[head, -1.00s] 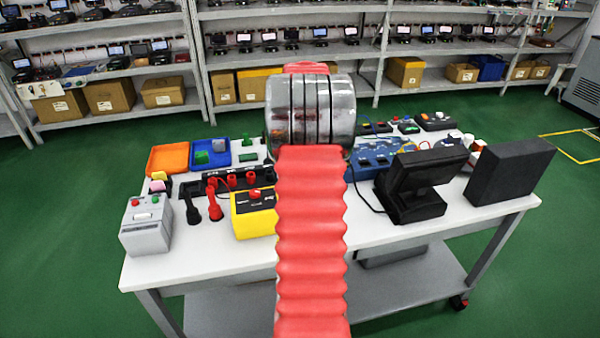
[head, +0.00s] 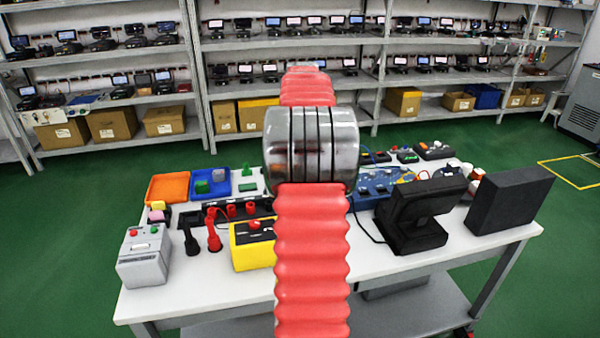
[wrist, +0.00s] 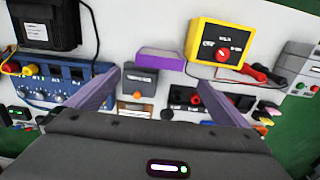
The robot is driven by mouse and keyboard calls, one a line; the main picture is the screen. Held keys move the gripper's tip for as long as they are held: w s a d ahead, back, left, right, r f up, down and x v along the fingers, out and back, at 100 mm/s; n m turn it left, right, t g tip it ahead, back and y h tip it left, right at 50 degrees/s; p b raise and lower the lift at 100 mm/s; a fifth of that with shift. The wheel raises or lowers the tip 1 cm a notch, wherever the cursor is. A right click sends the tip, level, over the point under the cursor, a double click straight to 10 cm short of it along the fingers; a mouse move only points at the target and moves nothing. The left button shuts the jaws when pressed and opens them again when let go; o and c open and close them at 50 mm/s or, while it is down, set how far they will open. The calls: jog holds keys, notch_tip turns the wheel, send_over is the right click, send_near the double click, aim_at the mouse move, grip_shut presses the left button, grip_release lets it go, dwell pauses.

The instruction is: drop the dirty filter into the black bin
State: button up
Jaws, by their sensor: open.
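My gripper (wrist: 153,68) shows in the wrist view with its two purple fingers spread wide and nothing held between them. It is above the white table (head: 215,298), pointing down at the devices there. A flat purple block (wrist: 160,58) and a grey box with a dark front (wrist: 140,80) lie beyond and between the fingertips, apart from them. In the head view my arm hides the gripper and the table's middle. I cannot pick out the dirty filter or a black bin for certain in either view.
A yellow meter (head: 252,245), a grey box with buttons (head: 143,256), a black device (head: 420,210) and a black slab (head: 510,198) stand on the table. Blue (head: 210,185) and orange (head: 166,188) trays are at the back left. Shelves line the wall behind; green floor is open around.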

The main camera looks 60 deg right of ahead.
dwell(0.5)
jog(key=w+a+r+n+t+h, duration=0.1)
jog(key=w+a+r+n, duration=0.15)
jog(key=a, duration=1.15)
jog(key=w+a+r+n+t, duration=0.15)
jog(key=w+a+r, duration=0.25)
jog(key=a, duration=0.9)
jog(key=s+a+f+n+t, duration=0.1)
jog(key=s+a, duration=0.3)
jog(key=a, duration=0.4)
jog(key=s+a+f+n+t, duration=0.1)
jog(key=s+a+f+n, duration=0.1)
jog(key=a, duration=0.6)
jog(key=s+a+f+n+t+y, duration=0.1)
jog(key=s+a+f+n, duration=0.1)
jog(key=s+a, duration=0.4)
jog(key=a+f, duration=0.1)
jog(key=a, duration=0.2)
jog(key=shift+a, duration=0.1)
